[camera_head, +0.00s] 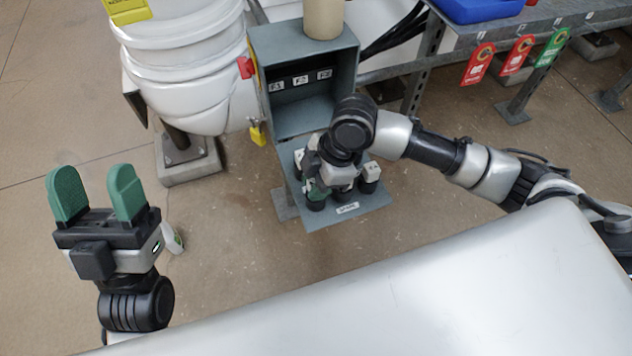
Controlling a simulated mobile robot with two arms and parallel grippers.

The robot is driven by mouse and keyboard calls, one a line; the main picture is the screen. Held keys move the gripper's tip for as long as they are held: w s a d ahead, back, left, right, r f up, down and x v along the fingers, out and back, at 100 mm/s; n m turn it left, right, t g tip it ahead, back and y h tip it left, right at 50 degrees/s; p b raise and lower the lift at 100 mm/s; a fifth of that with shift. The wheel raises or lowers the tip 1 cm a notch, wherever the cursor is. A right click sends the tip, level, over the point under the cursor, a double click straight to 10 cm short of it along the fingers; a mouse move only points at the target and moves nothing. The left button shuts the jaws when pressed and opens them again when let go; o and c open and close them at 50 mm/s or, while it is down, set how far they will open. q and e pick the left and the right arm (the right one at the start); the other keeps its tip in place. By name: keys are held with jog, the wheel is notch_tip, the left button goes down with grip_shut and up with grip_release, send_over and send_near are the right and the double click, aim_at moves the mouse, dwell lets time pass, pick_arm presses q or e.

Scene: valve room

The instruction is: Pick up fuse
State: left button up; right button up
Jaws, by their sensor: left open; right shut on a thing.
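A grey fuse box (262,45) stands open at the centre, with labelled slots inside and a lowered shelf (375,201) at its front. A fuse with a white top and dark base (370,174) stands on the shelf at the right. My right gripper (316,192) points down over the shelf and is shut on a fuse. Its wrist and fingers hide most of that fuse, and I cannot tell whether it is clear of the shelf. My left gripper (97,190) is open and empty at the left, with its green fingers pointing up.
A large white pipe (190,60) on a footed support stands left of the box. A metal bench (560,20) at upper right carries a blue case (480,8) and hanging red and green tags (516,55). Floor between my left gripper and the shelf is mostly clear.

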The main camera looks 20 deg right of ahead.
notch_tip(320, 180, up, 4)
jog(key=shift+r+p, duration=0.1)
jog(key=shift+p, duration=0.8)
notch_tip(320, 180, up, 4)
jog(key=shift+r+p, duration=0.1)
jog(key=shift+p, duration=0.8)
jog(key=shift+r, duration=0.35)
pick_arm(q)
jog(key=w+f+g+y, duration=0.4)
jog(key=w+f+g, duration=0.1)
jog(key=f+g, duration=0.4)
jog(key=shift+w+a+f+g, duration=0.2)
jog(key=shift+w+f+g, duration=0.15)
jog(key=shift+g, duration=0.45)
